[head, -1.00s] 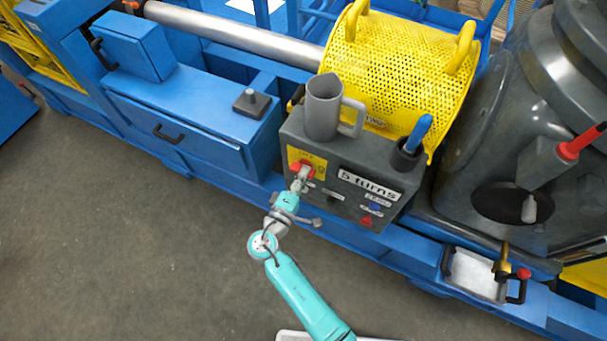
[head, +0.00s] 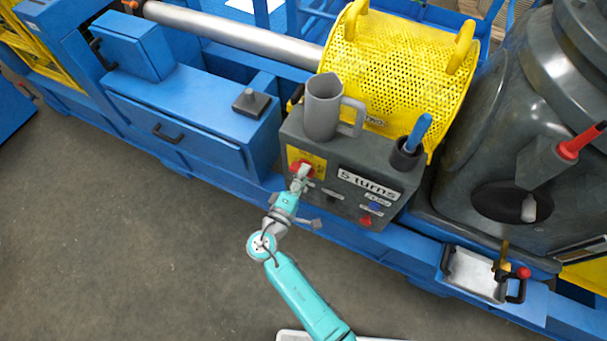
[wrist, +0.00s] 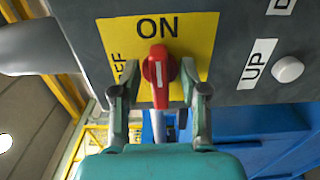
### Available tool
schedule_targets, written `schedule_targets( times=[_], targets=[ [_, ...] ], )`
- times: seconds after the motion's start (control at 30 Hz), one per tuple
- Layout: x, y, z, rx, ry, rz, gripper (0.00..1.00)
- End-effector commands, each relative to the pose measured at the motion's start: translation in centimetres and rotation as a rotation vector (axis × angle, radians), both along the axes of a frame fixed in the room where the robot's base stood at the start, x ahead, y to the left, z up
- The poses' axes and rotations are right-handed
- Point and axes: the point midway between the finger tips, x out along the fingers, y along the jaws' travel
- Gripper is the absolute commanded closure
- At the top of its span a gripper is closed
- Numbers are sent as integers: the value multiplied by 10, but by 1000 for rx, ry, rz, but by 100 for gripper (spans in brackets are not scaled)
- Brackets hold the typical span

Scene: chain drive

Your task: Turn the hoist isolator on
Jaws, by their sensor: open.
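The hoist isolator is a red rotary knob (wrist: 158,72) on a yellow plate (wrist: 200,38) marked ON at the top and OFF at the left. In the wrist view its white line stands upright, toward the ON word. In the head view the knob (head: 294,166) is at the left of the grey control box's front. My gripper (wrist: 158,97) is open, with one finger on each side of the knob. Gaps show beside the knob, and I cannot tell whether either finger touches it. In the head view my gripper (head: 300,180) hides part of the knob.
The grey control box (head: 332,205) carries a grey jug (head: 322,110) and a cup with a blue-handled tool (head: 406,155) on top. A white button (wrist: 288,69) marked UP sits right of the knob. Open floor (head: 130,250) lies in front.

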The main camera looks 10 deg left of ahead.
Motion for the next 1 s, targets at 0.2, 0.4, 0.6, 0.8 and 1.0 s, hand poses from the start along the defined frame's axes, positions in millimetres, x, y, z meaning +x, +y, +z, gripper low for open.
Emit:
schedule_targets(
  times=[0.2,0.4,0.6,0.8,1.0],
  targets=[
    [-27,11,-1,-1,1,5,56],
    [-64,25,-1,-1,1,6,56],
    [-94,34,-1,-1,1,3,56],
    [-108,39,-1,-1,1,2,56],
    [-111,40,0,0,1,-1,56]
  ],
)
